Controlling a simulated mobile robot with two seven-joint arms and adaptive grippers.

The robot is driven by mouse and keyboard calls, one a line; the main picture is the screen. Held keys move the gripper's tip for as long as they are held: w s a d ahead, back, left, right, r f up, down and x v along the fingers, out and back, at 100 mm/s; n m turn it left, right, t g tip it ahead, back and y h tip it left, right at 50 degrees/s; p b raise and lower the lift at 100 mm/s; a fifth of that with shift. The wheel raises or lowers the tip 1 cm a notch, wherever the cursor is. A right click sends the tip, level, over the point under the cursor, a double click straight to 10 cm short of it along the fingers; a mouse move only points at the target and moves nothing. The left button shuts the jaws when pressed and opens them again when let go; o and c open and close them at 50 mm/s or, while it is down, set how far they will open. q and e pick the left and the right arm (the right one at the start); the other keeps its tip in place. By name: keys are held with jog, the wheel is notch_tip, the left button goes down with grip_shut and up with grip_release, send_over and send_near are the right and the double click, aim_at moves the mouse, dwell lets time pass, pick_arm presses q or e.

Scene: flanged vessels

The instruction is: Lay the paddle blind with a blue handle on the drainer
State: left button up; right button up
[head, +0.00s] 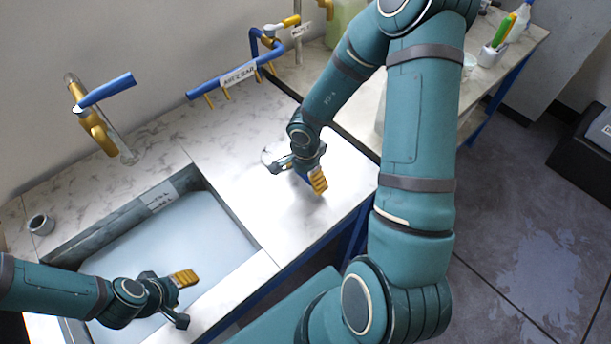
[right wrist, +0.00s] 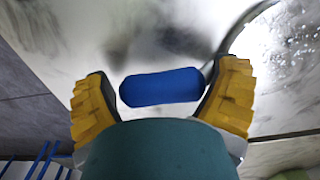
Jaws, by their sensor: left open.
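The paddle blind's blue handle (right wrist: 162,87) shows between my right gripper's yellow finger pads in the right wrist view, lengthwise from one pad towards the other. A shiny round plate edge (right wrist: 232,40) curves beyond the right pad. In the head view the metal disc (head: 269,155) appears to lie flat on the pale drainer (head: 235,170), with a bit of blue under my right gripper (head: 300,174). That gripper is spread wide, low over the drainer; a firm grip does not show. My left gripper (head: 182,298) is open and empty over the sink's front edge.
The sink basin (head: 190,240) with pale liquid lies left of the drainer. Brass taps with blue levers (head: 107,90) and a labelled blue pipe (head: 235,77) stand along the wall. A small metal cup (head: 40,224) sits at the far left.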

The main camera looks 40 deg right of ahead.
jog(key=shift+r, duration=0.15)
notch_tip(320, 180, up, 12)
jog(key=p, duration=0.6)
dwell(0.5)
